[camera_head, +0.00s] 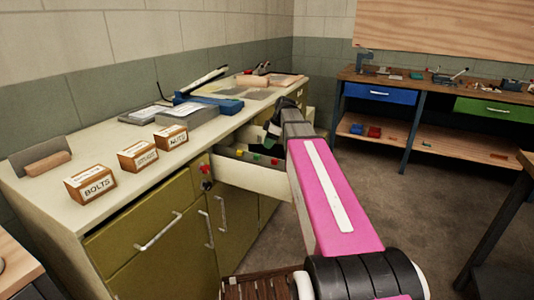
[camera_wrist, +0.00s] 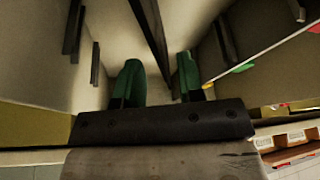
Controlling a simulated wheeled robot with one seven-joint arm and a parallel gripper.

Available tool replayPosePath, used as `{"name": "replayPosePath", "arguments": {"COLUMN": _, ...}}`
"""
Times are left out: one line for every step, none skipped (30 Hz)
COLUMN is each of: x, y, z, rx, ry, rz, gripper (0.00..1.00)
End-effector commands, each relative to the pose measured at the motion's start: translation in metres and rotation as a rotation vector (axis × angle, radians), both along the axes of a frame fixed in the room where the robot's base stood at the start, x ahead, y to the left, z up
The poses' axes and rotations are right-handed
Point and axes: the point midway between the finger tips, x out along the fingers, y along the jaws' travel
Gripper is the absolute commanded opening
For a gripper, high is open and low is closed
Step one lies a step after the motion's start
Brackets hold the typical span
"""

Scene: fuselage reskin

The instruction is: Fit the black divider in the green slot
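In the wrist view, a long thin black strip (camera_wrist: 150,32), which looks like the black divider, runs between the two green fingertips of my gripper (camera_wrist: 158,82). A gap shows on each side of it, so the fingers look open and not closed on it. Small green, red and yellow marks sit along the drawer; a green mark (camera_wrist: 243,68) shows right of the fingers in the wrist view. I cannot make out the slot itself.
Bins labelled BOLTS (camera_head: 90,183) and NUTS (camera_head: 171,137), with another between them, stand on the cream counter (camera_head: 120,190). A blue tool (camera_head: 210,102) lies farther back. A workbench (camera_head: 440,93) stands at the back right. Floor right of my arm is clear.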

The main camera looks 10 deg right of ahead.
Motion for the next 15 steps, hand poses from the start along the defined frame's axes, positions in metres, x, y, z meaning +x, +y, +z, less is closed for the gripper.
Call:
{"name": "replayPosePath", "arguments": {"x": -0.001, "y": 0.003, "z": -0.007, "rx": 0.000, "ry": 0.002, "rz": 0.001, "gripper": 0.35}}
{"name": "replayPosePath", "arguments": {"x": -0.001, "y": 0.005, "z": -0.011, "rx": 0.000, "ry": 0.002, "rz": 0.001, "gripper": 0.35}}
{"name": "replayPosePath", "arguments": {"x": -0.001, "y": 0.007, "z": -0.016, "rx": 0.000, "ry": 0.001, "rz": 0.002, "gripper": 0.35}}
{"name": "replayPosePath", "arguments": {"x": 0.000, "y": 0.009, "z": -0.020, "rx": 0.000, "ry": 0.002, "rz": 0.001, "gripper": 0.35}}
{"name": "replayPosePath", "arguments": {"x": 0.000, "y": 0.010, "z": -0.024, "rx": -0.001, "ry": 0.002, "rz": 0.001, "gripper": 0.35}}
{"name": "replayPosePath", "arguments": {"x": 0.001, "y": 0.012, "z": -0.028, "rx": -0.001, "ry": 0.002, "rz": 0.002, "gripper": 0.35}}
{"name": "replayPosePath", "arguments": {"x": 0.001, "y": 0.013, "z": -0.030, "rx": 0.000, "ry": 0.002, "rz": 0.001, "gripper": 0.35}}
{"name": "replayPosePath", "arguments": {"x": 0.002, "y": 0.014, "z": -0.032, "rx": 0.000, "ry": 0.001, "rz": 0.000, "gripper": 0.35}}
{"name": "replayPosePath", "arguments": {"x": 0.002, "y": 0.014, "z": -0.034, "rx": 0.000, "ry": 0.000, "rz": 0.000, "gripper": 0.35}}
{"name": "replayPosePath", "arguments": {"x": 0.002, "y": 0.014, "z": -0.035, "rx": 0.000, "ry": 0.000, "rz": 0.000, "gripper": 0.35}}
{"name": "replayPosePath", "arguments": {"x": 0.002, "y": 0.014, "z": -0.035, "rx": 0.000, "ry": 0.000, "rz": 0.000, "gripper": 0.35}}
{"name": "replayPosePath", "arguments": {"x": 0.002, "y": 0.014, "z": -0.035, "rx": 0.000, "ry": -0.001, "rz": 0.000, "gripper": 0.35}}
{"name": "replayPosePath", "arguments": {"x": 0.002, "y": 0.014, "z": -0.034, "rx": 0.000, "ry": -0.001, "rz": 0.000, "gripper": 0.35}}
{"name": "replayPosePath", "arguments": {"x": 0.002, "y": 0.014, "z": -0.034, "rx": 0.000, "ry": -0.001, "rz": 0.000, "gripper": 0.35}}
{"name": "replayPosePath", "arguments": {"x": 0.002, "y": 0.014, "z": -0.034, "rx": 0.000, "ry": -0.001, "rz": 0.000, "gripper": 0.35}}
